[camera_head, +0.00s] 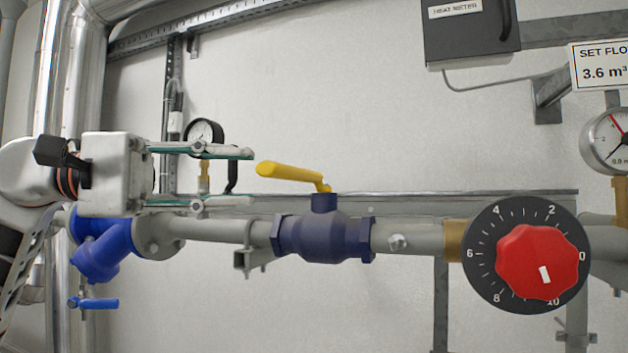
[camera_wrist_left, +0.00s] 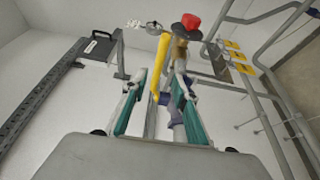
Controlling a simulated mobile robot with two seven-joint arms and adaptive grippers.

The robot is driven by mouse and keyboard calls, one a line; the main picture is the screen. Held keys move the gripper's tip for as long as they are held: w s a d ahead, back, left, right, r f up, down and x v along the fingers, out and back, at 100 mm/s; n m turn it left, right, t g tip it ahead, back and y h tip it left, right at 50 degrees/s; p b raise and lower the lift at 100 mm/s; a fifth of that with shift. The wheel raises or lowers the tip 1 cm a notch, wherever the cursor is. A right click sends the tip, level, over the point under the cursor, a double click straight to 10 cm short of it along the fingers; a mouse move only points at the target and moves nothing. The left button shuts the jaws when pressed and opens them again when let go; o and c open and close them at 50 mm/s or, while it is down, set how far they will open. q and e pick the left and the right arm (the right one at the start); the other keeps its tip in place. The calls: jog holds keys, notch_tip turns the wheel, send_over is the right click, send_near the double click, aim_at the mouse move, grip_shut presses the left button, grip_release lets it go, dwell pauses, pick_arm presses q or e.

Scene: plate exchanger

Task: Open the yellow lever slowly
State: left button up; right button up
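The yellow lever (camera_head: 290,173) sits on top of a dark blue ball valve (camera_head: 322,238) in the grey pipe. It points left from the stem and rises slightly toward its free end. My left gripper (camera_head: 251,179) is open and empty, its two fingers one above the other and pointing right. The lever's free end is just right of the fingertips, at a height between them. I see no contact. In the left wrist view the yellow lever (camera_wrist_left: 161,62) appears between the fingers of my left gripper (camera_wrist_left: 160,78). My right gripper is out of view.
A red knob (camera_head: 540,262) on a black dial is to the right. A pressure gauge (camera_head: 205,132) stands behind my left gripper. A blue strainer (camera_head: 100,250) is below it. A grey rail (camera_head: 450,205) runs behind the valve. The wall area above the lever is clear.

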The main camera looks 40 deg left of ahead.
aim_at(293, 174)
pick_arm(q)
jog(key=p+x, duration=0.1)
jog(key=x, duration=0.1)
jog(key=p+x, duration=0.1)
jog(key=x, duration=0.1)
jog(key=p+x, duration=0.1)
jog(key=x, duration=0.1)
jog(key=shift+d+r+p, duration=0.3)
jog(key=shift+d, duration=0.1)
jog(key=shift+w+d+f, duration=0.1)
jog(key=shift+w+d, duration=0.25)
jog(key=shift+w, duration=0.05)
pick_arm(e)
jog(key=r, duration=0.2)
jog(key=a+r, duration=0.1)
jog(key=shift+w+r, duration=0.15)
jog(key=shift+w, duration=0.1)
pick_arm(q)
grip_shut()
